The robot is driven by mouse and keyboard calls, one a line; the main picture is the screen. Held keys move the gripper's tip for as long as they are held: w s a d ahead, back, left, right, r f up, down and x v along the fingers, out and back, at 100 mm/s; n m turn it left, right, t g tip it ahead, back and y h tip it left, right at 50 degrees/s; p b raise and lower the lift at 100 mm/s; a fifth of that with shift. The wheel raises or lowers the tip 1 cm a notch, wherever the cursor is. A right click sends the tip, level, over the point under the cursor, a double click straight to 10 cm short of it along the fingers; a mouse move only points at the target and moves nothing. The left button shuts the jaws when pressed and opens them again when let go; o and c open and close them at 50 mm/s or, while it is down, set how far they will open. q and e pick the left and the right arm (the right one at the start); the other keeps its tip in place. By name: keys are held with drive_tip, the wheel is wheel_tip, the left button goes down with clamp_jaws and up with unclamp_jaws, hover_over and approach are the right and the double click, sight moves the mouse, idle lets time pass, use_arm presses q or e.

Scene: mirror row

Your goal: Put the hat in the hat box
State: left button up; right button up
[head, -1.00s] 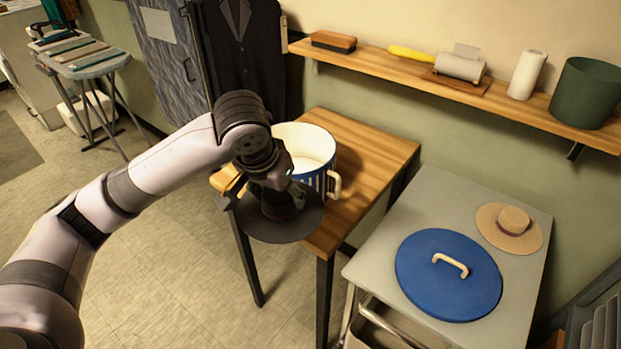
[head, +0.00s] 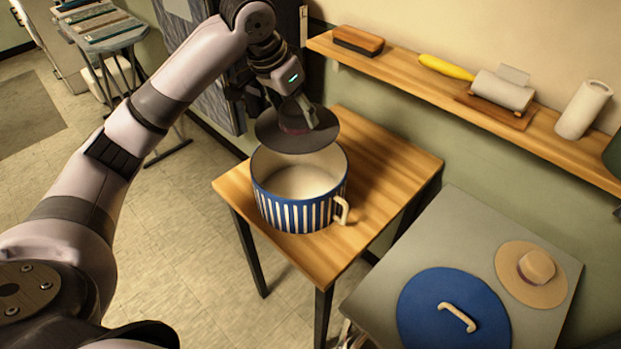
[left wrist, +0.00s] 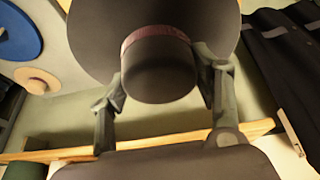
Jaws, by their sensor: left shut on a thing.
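A dark grey wide-brimmed hat (head: 268,133) with a reddish band is held by my left gripper (head: 294,118), which is shut on its crown. In the left wrist view the hat (left wrist: 160,68) sits between the two fingers (left wrist: 160,85). The hat is above the far part of the open hat box (head: 298,212), a round blue-and-white striped box with a cream inside and a handle. The visible part of the box's inside looks empty. The blue round lid (head: 425,315) lies on the grey cart to the right. My right gripper is not in view.
The box stands on a wooden table (head: 385,170). A straw hat (head: 545,285) lies beside the lid on the grey cart (head: 465,235). A wall shelf (head: 425,88) behind holds a brush, a yellow-handled thing and rolls.

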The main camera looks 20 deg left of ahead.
use_arm(q)
drive_tip(key=shift+x, duration=0.95)
drive_tip(key=f, duration=0.5)
drive_tip(key=f+p, duration=0.1)
drive_tip(key=f, duration=0.5)
drive_tip(key=f+p, duration=0.1)
drive_tip(key=f, duration=0.5)
drive_tip(key=shift+s, duration=0.4)
drive_tip(key=shift+a+f, duration=0.1)
drive_tip(key=shift+f, duration=0.35)
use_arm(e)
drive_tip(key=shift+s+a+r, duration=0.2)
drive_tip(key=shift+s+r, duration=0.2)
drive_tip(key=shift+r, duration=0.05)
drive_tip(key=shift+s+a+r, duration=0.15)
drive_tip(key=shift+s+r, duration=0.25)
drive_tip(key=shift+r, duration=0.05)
use_arm(q)
drive_tip(key=shift+f, duration=0.15)
